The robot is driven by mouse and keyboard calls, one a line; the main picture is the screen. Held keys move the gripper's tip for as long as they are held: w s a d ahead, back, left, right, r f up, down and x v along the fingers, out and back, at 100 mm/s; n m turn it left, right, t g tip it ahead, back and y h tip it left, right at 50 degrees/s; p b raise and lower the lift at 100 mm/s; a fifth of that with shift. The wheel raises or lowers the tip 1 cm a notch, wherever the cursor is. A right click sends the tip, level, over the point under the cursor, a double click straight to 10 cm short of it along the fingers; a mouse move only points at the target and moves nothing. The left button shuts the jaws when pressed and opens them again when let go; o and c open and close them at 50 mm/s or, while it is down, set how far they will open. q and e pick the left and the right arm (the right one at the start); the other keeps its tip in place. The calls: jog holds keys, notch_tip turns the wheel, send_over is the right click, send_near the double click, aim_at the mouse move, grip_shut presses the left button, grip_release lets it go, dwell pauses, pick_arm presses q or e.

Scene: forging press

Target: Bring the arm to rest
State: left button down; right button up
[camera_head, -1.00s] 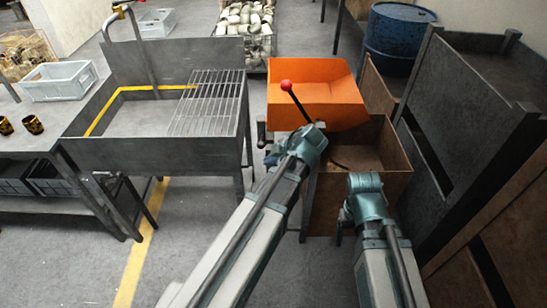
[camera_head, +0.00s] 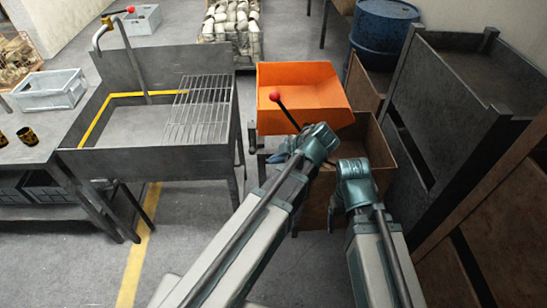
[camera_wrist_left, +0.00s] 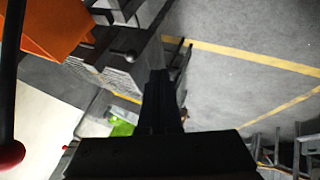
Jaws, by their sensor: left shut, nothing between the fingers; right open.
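In the head view my left arm reaches up from the bottom, with its teal wrist near the orange tray. My left gripper (camera_head: 277,157) is small and partly hidden by the wrist there, just below the red-knobbed lever (camera_head: 275,97). In the left wrist view its dark fingers (camera_wrist_left: 162,85) are together with nothing between them. The lever's red knob (camera_wrist_left: 9,153) shows at the left edge of that view, apart from the fingers. My right gripper (camera_head: 333,212) is mostly hidden below its teal wrist, in front of the brown bin; it is open, and I see nothing held.
The orange tray (camera_head: 300,90) sits above the brown bin (camera_head: 375,150). A grey metal table with a wire grate (camera_head: 200,108) stands left. Dark panels (camera_head: 450,125) and a blue drum (camera_head: 381,30) bound the right. Clear floor (camera_head: 200,225) lies below the table.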

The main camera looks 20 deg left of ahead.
pick_arm(q)
jog(key=shift+s, duration=0.1)
jog(key=s+d+f+m+g+h, duration=0.1)
jog(key=s+d+m, duration=0.5)
jog(key=m, duration=0.7)
jog(key=s+d+f+m+g+h, duration=0.2)
jog(key=s+d+f+m+h, duration=0.2)
jog(key=m, duration=0.9)
jog(key=s+d+h, duration=0.1)
jog(key=s+d, duration=0.1)
jog(key=s, duration=0.1)
jog(key=shift+s+m, duration=0.3)
jog(key=shift+w, duration=0.1)
